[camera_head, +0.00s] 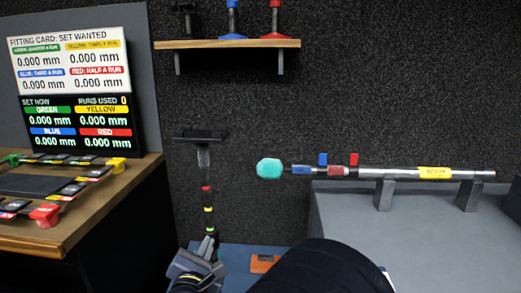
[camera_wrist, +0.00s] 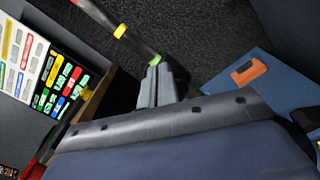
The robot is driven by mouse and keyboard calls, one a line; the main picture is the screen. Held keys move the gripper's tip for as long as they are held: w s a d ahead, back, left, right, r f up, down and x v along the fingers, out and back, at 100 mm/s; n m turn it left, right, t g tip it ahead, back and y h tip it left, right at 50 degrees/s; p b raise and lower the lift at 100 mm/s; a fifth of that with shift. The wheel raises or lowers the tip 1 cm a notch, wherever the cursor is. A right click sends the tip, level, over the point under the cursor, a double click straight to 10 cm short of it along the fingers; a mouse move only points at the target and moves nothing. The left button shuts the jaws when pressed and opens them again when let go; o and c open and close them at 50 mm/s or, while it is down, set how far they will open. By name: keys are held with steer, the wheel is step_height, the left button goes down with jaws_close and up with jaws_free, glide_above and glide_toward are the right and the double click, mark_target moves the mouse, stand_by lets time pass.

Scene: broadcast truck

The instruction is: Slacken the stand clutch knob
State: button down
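A thin dark stand (camera_head: 203,165) with a flat crosspiece on top rises against the back wall. Red, yellow and green bands mark its lower pole. My gripper (camera_head: 208,242) is low at the foot of this pole, by the green band. In the wrist view my gripper (camera_wrist: 155,72) has its grey fingers close together, their tips at the green band (camera_wrist: 155,59) of the pole. I cannot tell whether they touch or hold anything. No clutch knob can be made out clearly; the fingers and my arm hide the stand's lowest part.
A horizontal pole (camera_head: 395,174) with a teal end (camera_head: 269,168) rests on brackets over a grey case (camera_head: 340,228). An orange item (camera_head: 263,263) lies on a blue surface. A wooden desk (camera_head: 110,205) with a screen (camera_head: 75,80) stands left. A shelf (camera_head: 225,44) hangs above.

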steer(key=shift+a, duration=0.4)
stand_by(0.3)
steer(key=shift+r, duration=0.15)
steer(key=s, duration=0.6)
steer(key=shift+a+r+b, duration=0.15)
steer(key=shift+r+b, duration=0.15)
steer(key=shift+b, duration=0.1)
steer(key=d+f+m+b, duration=0.3)
steer(key=f+m+b, duration=0.1)
steer(key=m+b, duration=0.15)
steer(key=shift+w+d+r, duration=0.1)
steer(key=shift+w+d, duration=0.05)
steer(key=shift+w, duration=1.35)
steer(key=shift+w+d+r, duration=0.1)
steer(key=shift+w+d, duration=0.05)
steer(key=shift+w, duration=1.3)
